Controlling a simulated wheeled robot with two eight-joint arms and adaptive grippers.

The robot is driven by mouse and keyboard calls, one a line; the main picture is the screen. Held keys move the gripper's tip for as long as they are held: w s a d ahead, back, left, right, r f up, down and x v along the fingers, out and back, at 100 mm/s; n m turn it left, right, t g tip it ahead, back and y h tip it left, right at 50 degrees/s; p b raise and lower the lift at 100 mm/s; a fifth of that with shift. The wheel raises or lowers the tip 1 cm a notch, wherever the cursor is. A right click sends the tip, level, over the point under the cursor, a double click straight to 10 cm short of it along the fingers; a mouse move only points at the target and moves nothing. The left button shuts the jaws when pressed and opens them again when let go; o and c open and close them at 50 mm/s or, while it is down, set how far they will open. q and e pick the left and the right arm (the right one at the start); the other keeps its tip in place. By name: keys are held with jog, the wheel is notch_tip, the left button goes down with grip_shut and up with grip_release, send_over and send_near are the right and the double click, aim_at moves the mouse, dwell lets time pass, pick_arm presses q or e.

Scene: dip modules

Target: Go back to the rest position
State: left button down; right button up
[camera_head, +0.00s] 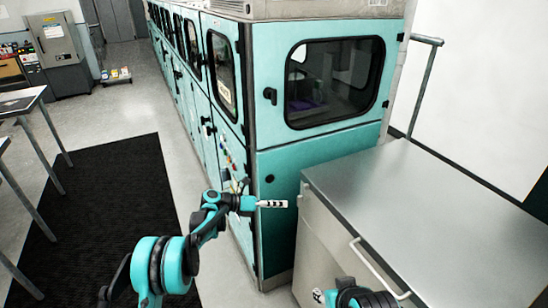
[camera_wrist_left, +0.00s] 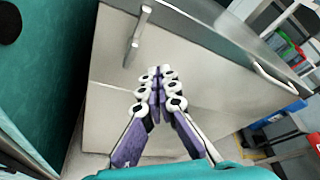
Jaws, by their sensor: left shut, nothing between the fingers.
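My left gripper (camera_head: 274,204) reaches in from the lower left in the head view. It is held in the air in front of the teal machine's corner, left of the steel cabinet. In the left wrist view the left gripper (camera_wrist_left: 158,75) has its fingertips together with nothing between them. It points at the cabinet's pale front, apart from its handle. Part of my right arm (camera_head: 362,298) shows at the bottom edge of the head view; its gripper is out of view.
The teal machine (camera_head: 275,185) with a dark window fills the middle. The steel-topped cabinet (camera_head: 440,205) with a bar handle (camera_head: 375,268) stands at the right. A black mat (camera_head: 110,215) and tables (camera_head: 22,100) are at the left. Pale floor lies between mat and machine.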

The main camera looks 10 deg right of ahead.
pick_arm(q)
jog(key=s+a+r+m+t+y, duration=0.1)
jog(key=s+a+r+m+y, duration=0.3)
jog(key=s+a+r+m, duration=0.3)
jog(key=s+a+r+m+t+y, duration=0.2)
jog(key=s+a+r+m+y, duration=0.1)
jog(key=s+a+r+m, duration=0.4)
jog(key=s+a+f+m+y, duration=0.2)
jog(key=s+a+m, duration=0.2)
jog(key=s, duration=0.4)
jog(key=s+a+f+m+t+y, duration=0.1)
jog(key=s+a+f+m+y, duration=0.1)
jog(key=s+a+m, duration=0.3)
jog(key=s+a+f+m+t+y, duration=0.1)
jog(key=s+a+f+m+y, duration=0.2)
jog(key=s, duration=0.8)
jog(key=shift+s+a+m+y, duration=0.15)
jog(key=shift+a+m+y, duration=0.25)
jog(key=shift+a+m, duration=0.55)
jog(key=shift+a+f, duration=0.1)
jog(key=shift+a, duration=0.05)
